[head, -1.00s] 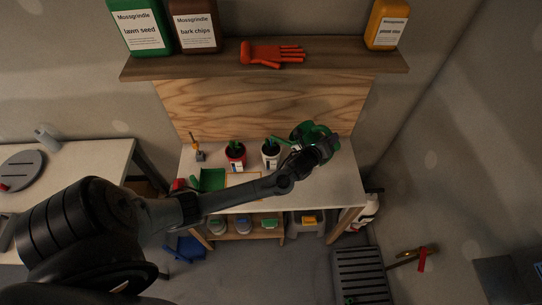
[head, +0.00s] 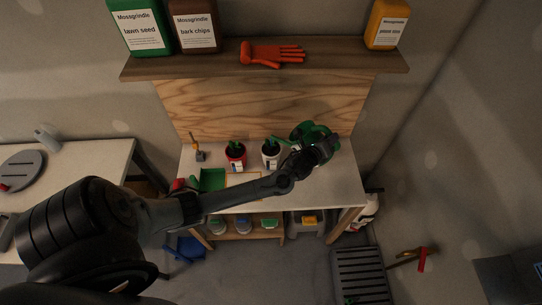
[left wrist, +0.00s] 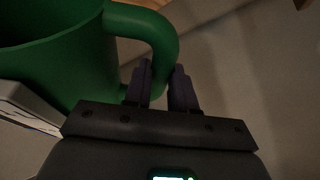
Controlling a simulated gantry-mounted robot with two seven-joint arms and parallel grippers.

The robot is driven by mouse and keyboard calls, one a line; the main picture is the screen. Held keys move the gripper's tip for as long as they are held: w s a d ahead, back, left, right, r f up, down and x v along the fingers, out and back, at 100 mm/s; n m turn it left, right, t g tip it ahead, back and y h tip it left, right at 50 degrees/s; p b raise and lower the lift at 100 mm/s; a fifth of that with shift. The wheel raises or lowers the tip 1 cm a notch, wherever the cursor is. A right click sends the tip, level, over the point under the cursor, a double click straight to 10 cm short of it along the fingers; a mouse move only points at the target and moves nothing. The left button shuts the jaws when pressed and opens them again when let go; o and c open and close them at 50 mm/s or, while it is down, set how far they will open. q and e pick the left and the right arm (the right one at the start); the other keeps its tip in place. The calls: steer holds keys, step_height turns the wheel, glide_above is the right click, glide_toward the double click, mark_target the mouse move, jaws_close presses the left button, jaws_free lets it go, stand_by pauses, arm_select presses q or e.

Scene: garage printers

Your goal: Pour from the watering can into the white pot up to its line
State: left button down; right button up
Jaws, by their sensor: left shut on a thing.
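The green watering can (head: 309,131) is above the right part of the potting bench in the head view, with its spout reaching left to the top of the white pot (head: 271,161). The white pot stands upright on the bench and has dark contents with green in it. My left gripper (head: 322,150) is shut on the can's handle. In the left wrist view, the handle (left wrist: 150,24) runs down between the fingers of my left gripper (left wrist: 161,82), beside the can's body (left wrist: 62,62). The line, the water level and any stream are too small to tell. My right gripper is out of view.
A green tray (head: 211,179) and a small yellow-handled tool (head: 197,150) are further left. A shelf (head: 215,62) with bottles and a red glove (head: 272,54) runs above the bench.

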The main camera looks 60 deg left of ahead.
mark_target(328, 131)
arm_select(q)
steer(key=shift+s+a+r+n+p, duration=0.15)
steer(key=shift+a+r+p, duration=0.2)
steer(key=shift+r, duration=0.2)
steer(key=shift+s+a+r+n+p, duration=0.1)
steer(key=shift+a+r+n+p, duration=0.15)
steer(key=shift+r, duration=0.3)
steer(key=shift+s+a+r+p, duration=0.15)
steer(key=shift+r+p, duration=0.2)
steer(key=shift+f, duration=0.15)
stand_by(0.6)
steer(key=shift+w+d+f+m+b, duration=0.25)
steer(key=shift+d+f, duration=0.2)
steer(key=shift+f, duration=0.25)
steer(key=shift+w+d+f+m+b, duration=0.15)
steer(key=shift+w+d+f+b, duration=0.2)
steer(key=shift+f, duration=0.3)
steer(key=shift+s, duration=0.1)
steer(key=shift+a+r+p, duration=0.1)
steer(key=shift+r+p, duration=0.25)
steer(key=shift+s+a+r, duration=0.1)
steer(key=shift+s+r, duration=0.05)
steer(key=shift+r, duration=0.05)
stand_by(0.6)
steer(key=shift+p, duration=0.3)
stand_by(0.4)
